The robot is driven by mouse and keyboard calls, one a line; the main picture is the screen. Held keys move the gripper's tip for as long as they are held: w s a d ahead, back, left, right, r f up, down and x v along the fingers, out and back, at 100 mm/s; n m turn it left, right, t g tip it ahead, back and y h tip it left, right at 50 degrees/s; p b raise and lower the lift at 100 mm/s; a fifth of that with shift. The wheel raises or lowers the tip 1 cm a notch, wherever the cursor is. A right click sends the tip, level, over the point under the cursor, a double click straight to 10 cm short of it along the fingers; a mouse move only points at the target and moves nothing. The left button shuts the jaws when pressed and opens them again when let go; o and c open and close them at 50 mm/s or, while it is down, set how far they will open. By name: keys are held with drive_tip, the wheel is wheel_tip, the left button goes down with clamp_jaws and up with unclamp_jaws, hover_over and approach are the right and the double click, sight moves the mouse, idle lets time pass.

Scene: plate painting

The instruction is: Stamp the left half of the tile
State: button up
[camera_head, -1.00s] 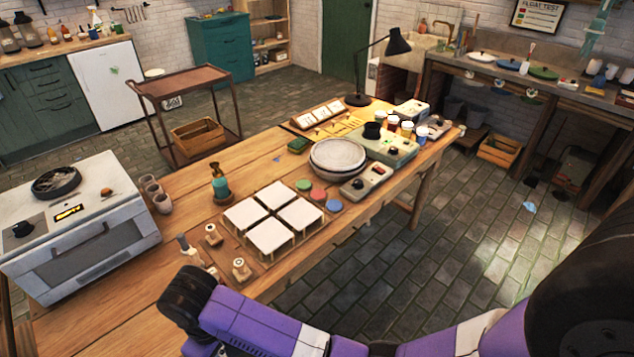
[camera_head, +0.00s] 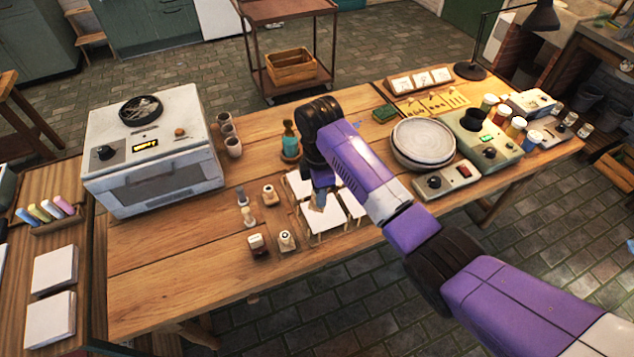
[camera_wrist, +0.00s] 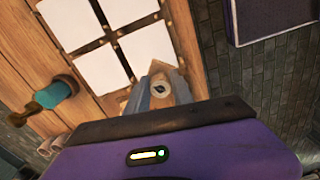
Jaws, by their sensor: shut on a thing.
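Several blank white tiles sit on a wooden rack on the bench, one of them (camera_head: 327,218) partly under my gripper (camera_head: 318,201). In the wrist view the white tiles (camera_wrist: 100,70) show unmarked. The stamp appears over the near edge of the rack, beside a tile (camera_wrist: 150,46). Its underside is hidden, and I cannot tell whether it touches anything. My arm hides part of the tiles in the head view.
Several stamps, including one (camera_head: 286,240), stand left of the rack. Stacked plates (camera_head: 423,140) and a control box (camera_head: 447,180) lie right. A kiln (camera_head: 152,165) stands left.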

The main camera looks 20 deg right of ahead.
drive_tip(key=n, duration=0.2)
drive_tip(key=w+n, duration=0.1)
drive_tip(key=n, duration=0.1)
drive_tip(key=shift+w+a+r, duration=0.1)
drive_tip(key=shift+w+r, duration=0.05)
drive_tip(key=shift+r, duration=0.05)
drive_tip(key=n, duration=0.5)
drive_tip(key=shift+w+f, duration=0.25)
drive_tip(key=shift+f, duration=0.05)
drive_tip(key=shift+f+b, duration=2.1)
drive_tip(key=shift+f, duration=0.95)
drive_tip(key=shift+f, duration=0.5)
drive_tip(key=shift+r, duration=0.1)
wheel_tip(320, 180, up, 5)
drive_tip(key=p, duration=0.4)
drive_tip(key=shift+r+p, duration=0.3)
drive_tip(key=shift+r, duration=0.65)
